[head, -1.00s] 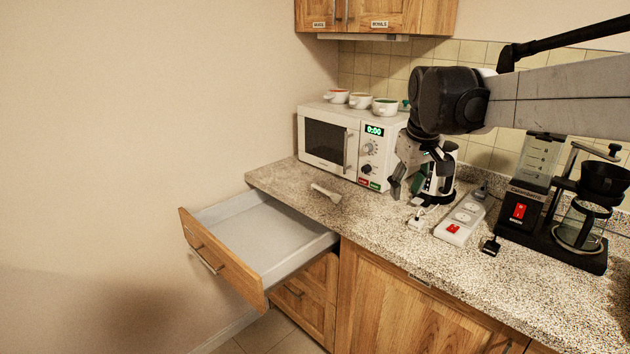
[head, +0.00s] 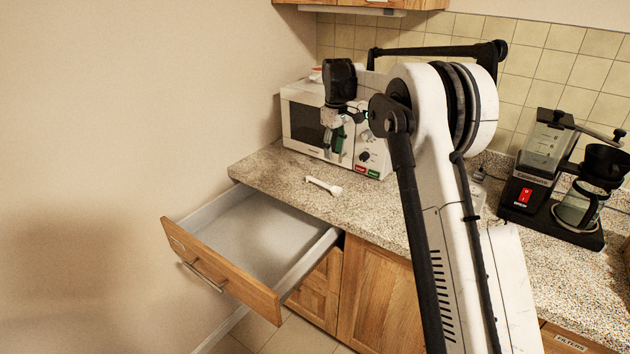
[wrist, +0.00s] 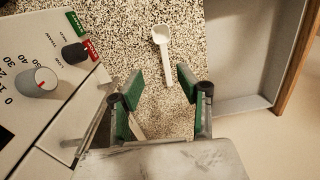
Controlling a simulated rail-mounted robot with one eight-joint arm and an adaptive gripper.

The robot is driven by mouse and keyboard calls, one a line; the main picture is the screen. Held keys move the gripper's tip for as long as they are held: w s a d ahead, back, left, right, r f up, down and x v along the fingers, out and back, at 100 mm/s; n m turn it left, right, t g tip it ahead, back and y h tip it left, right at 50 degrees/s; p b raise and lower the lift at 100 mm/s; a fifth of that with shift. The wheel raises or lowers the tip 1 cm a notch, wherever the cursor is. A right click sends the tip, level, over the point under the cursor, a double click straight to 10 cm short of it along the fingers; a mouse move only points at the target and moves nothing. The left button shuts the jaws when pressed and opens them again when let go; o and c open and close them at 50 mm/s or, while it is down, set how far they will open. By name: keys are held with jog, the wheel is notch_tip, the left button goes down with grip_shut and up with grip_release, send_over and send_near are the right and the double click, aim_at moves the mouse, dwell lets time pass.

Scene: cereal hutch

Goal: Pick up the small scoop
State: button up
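The small white scoop (head: 323,186) lies on the speckled counter in front of the microwave, near the open drawer. In the wrist view the scoop (wrist: 161,38) has its bowl beyond the fingertips, and its handle points back toward the gap between them. My gripper (head: 338,143) is in front of the microwave, above the counter and apart from the scoop. In the wrist view my gripper (wrist: 158,88) is open, with green pads on both fingers and nothing held.
The microwave (head: 305,120) stands close behind my gripper. The drawer (head: 225,262) below the counter is pulled out and looks empty. A coffee maker (head: 580,205) stands at the right. The counter around the scoop is clear.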

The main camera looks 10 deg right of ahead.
jog(key=w, duration=0.1)
send_over(328, 186)
jog(key=d, duration=0.1)
jog(key=f, duration=0.9)
jog(key=shift+w+p, duration=0.2)
jog(key=shift+p, duration=0.1)
jog(key=shift+s+a+f+p, duration=0.1)
jog(key=shift+a+f+p, duration=0.1)
jog(key=shift+f, duration=1.2)
jog(key=shift+s+a+f+p, duration=0.1)
jog(key=shift+a+f+p, duration=0.1)
jog(key=shift+f, duration=1.15)
jog(key=shift+c, duration=0.5)
grip_shut()
